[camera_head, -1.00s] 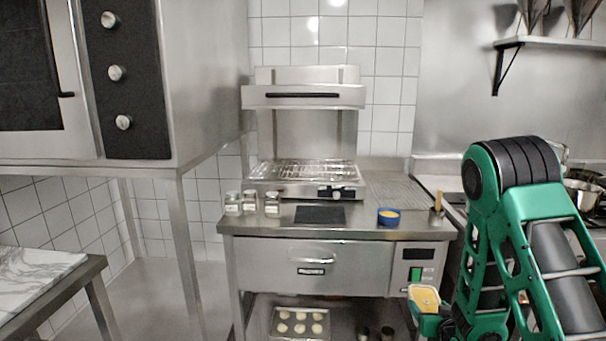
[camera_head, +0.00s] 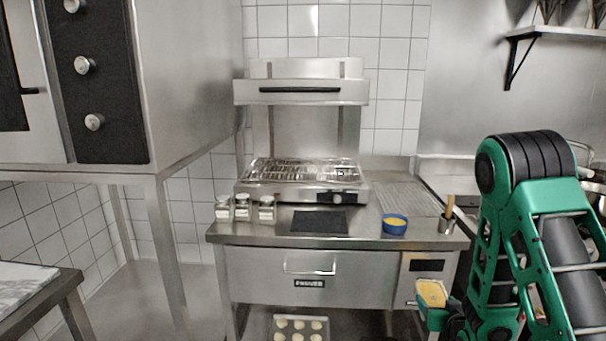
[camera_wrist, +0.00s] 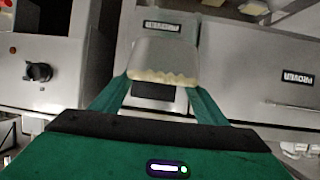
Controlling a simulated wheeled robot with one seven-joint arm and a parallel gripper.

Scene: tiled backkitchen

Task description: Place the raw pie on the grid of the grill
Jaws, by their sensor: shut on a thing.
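The raw pie (camera_head: 432,292), yellow-topped in a pale rectangular shape, is held up at the lower right of the head view, in front of the counter's drawer unit. My gripper (camera_wrist: 160,84) is shut on it; the wrist view shows the pie (camera_wrist: 163,62) between the two green fingers, its crimped edge towards the camera. The grill (camera_head: 300,190) stands on the steel counter, with its wire grid (camera_head: 300,171) bare under the raised hood (camera_head: 300,92). The pie is lower than the grid and to its right.
A tray of dough rounds (camera_head: 299,325) sits on the shelf below. A large oven (camera_head: 190,80) stands at left.

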